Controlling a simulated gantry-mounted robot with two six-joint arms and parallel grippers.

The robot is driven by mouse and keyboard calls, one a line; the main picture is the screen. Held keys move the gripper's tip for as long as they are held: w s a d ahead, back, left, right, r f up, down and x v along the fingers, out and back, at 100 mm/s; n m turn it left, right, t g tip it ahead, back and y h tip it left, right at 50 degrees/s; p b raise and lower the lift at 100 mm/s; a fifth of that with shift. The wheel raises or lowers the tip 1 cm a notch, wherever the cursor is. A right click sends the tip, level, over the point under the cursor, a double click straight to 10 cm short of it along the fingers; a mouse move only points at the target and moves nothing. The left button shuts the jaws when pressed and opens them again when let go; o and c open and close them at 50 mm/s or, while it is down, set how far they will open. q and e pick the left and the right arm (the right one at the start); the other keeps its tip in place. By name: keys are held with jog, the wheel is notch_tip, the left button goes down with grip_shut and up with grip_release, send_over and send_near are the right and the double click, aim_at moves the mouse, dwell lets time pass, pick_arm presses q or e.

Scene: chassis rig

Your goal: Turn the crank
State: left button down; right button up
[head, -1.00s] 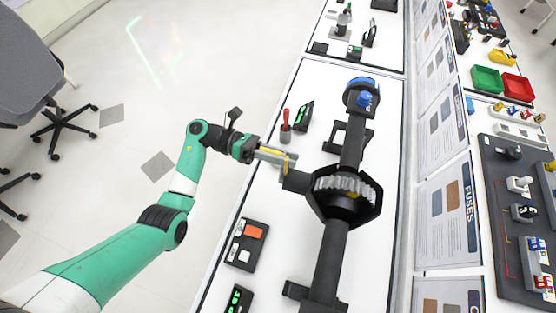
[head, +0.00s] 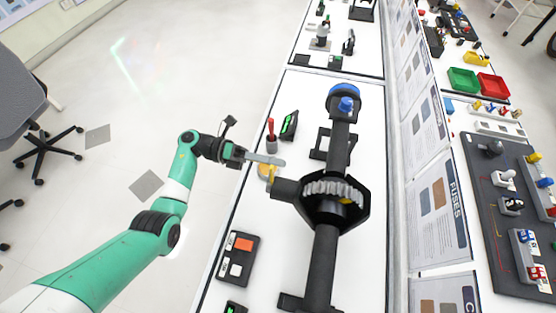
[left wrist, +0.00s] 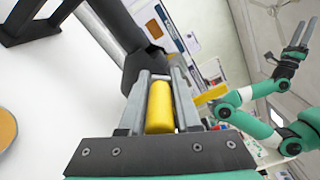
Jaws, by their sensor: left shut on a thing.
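The crank's yellow handle (left wrist: 160,107) lies between the two grey fingers of my left gripper (left wrist: 158,100) in the left wrist view. In the head view, my left gripper (head: 270,160) is shut on this handle, and only a small yellow part (head: 266,173) shows below the fingers. The short black crank arm (head: 285,188) reaches left from the black hub with a grey toothed wheel (head: 334,188). The hub sits on a long black shaft (head: 322,262). My right gripper (left wrist: 298,36) shows only in the left wrist view, away from the crank, with its fingers apart and empty.
The rig stands on a white table (head: 277,265). A red-handled tool in a holder (head: 271,138) and a black device with a green display (head: 289,125) stand close beyond my left gripper. A dark box with an orange panel (head: 238,258) lies nearer. Upright panels (head: 440,205) border the right side.

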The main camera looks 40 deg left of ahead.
pick_arm(q)
jog(key=shift+r, duration=0.15)
jog(key=c, duration=0.7)
grip_release()
jog(key=b+v, duration=0.1)
jog(key=v, duration=1)
jog(key=shift+s+a, duration=0.2)
jog(key=shift+a, duration=0.1)
